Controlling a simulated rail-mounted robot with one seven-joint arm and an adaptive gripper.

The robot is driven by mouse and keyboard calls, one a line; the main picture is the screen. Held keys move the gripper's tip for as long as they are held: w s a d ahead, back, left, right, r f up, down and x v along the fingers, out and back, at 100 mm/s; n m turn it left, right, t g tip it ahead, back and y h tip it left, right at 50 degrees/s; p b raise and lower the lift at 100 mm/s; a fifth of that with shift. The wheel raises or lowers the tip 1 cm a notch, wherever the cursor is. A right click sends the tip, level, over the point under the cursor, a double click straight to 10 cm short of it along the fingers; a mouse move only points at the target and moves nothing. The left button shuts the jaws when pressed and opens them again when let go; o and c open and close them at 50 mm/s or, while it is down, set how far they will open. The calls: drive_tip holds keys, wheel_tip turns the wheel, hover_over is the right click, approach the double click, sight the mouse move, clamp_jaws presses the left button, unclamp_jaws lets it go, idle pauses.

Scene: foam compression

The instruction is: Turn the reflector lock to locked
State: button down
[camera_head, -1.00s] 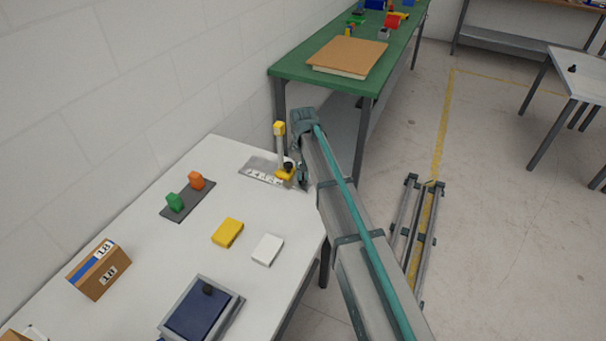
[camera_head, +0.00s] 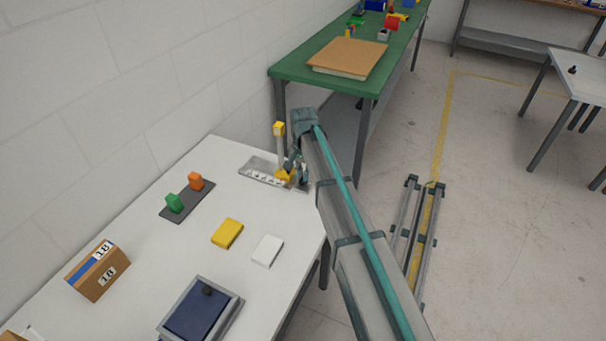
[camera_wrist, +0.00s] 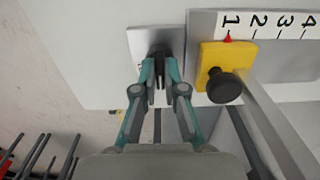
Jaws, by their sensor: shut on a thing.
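In the wrist view, my gripper (camera_wrist: 160,72) is closed around a small dark part (camera_wrist: 158,50) on a square grey metal plate (camera_wrist: 138,42). This part appears to be the reflector lock; the fingers hide most of it, and its locked or unlocked position cannot be read. Just right of it is a yellow slider block (camera_wrist: 209,54) with a black round knob (camera_wrist: 223,86). Its red pointer is at 1 on the numbered scale (camera_wrist: 270,24). In the head view, my gripper (camera_head: 297,172) is low at the table's far right corner, beside the yellow block (camera_head: 284,175).
A yellow-topped post (camera_head: 280,140) stands close left of my gripper. The white table (camera_head: 190,245) also holds an orange block (camera_head: 196,181), a green block (camera_head: 174,203), a yellow pad (camera_head: 227,233), a white pad (camera_head: 267,251) and a blue tray device (camera_head: 203,310).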

drive_tip(key=c, duration=1.2)
unclamp_jaws()
drive_tip(key=shift+c, duration=0.2)
wheel_tip(320, 180, up, 12)
drive_tip(key=shift+r, duration=0.1)
